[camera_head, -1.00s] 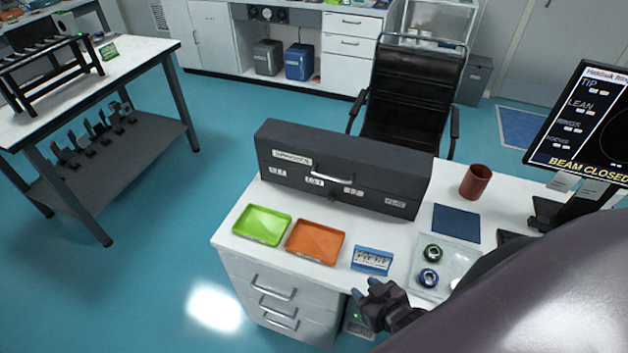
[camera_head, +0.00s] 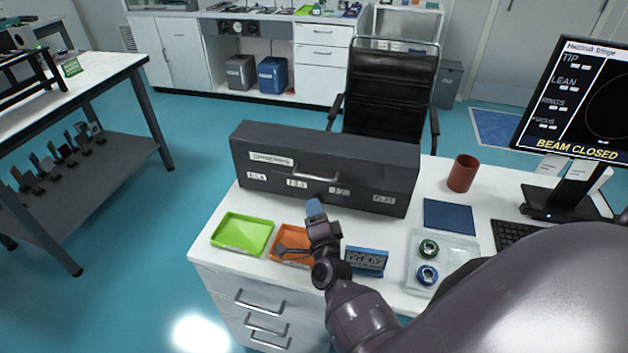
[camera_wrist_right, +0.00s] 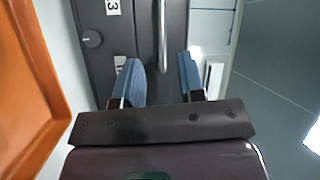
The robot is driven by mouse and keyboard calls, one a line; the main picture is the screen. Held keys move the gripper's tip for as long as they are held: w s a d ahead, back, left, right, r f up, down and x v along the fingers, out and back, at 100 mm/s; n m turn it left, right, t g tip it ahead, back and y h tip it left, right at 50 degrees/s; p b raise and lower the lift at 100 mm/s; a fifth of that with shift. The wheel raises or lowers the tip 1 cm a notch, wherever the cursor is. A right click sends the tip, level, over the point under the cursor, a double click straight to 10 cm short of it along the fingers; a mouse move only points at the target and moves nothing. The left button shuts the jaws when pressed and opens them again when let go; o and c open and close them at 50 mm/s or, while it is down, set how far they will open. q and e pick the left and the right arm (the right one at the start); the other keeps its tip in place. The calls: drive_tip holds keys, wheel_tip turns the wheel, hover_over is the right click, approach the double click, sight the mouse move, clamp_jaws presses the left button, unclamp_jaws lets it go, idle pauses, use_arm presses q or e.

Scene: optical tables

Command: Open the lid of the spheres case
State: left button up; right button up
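The spheres case (camera_head: 390,172) is a long dark grey box with white labels on its front. It stands at the back of the white desk with its lid shut. A metal handle (camera_head: 316,176) is on its front. My right gripper (camera_head: 315,208) is in front of the case, just below the handle. In the right wrist view, my right gripper (camera_wrist_right: 160,75) is open, with the silver handle (camera_wrist_right: 163,35) ahead between its two blue fingertips. I cannot tell whether they touch the case (camera_wrist_right: 108,60). My left gripper is not in view.
A green tray (camera_head: 243,234) and an orange tray (camera_head: 290,240) lie before the case. A blue rack (camera_head: 367,262), a clear tray (camera_head: 455,249), a blue pad (camera_head: 449,216) and a brown cup (camera_head: 462,173) are to the right. A chair (camera_head: 388,95) stands behind.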

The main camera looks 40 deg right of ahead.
sight(315, 176)
drive_tip(key=w+d+m, duration=0.1)
drive_tip(key=w+d, duration=0.1)
drive_tip(key=w, duration=0.1)
drive_tip(key=w+d+r+m+h, duration=0.1)
drive_tip(key=w+d, duration=0.1)
drive_tip(key=w, duration=0.1)
drive_tip(key=w+d+r, duration=0.1)
drive_tip(key=w+d, duration=0.1)
drive_tip(key=w, duration=0.1)
drive_tip(key=shift+m+h, duration=0.3)
drive_tip(key=shift+m, duration=0.1)
drive_tip(key=shift+s+a, duration=0.1)
clamp_jaws()
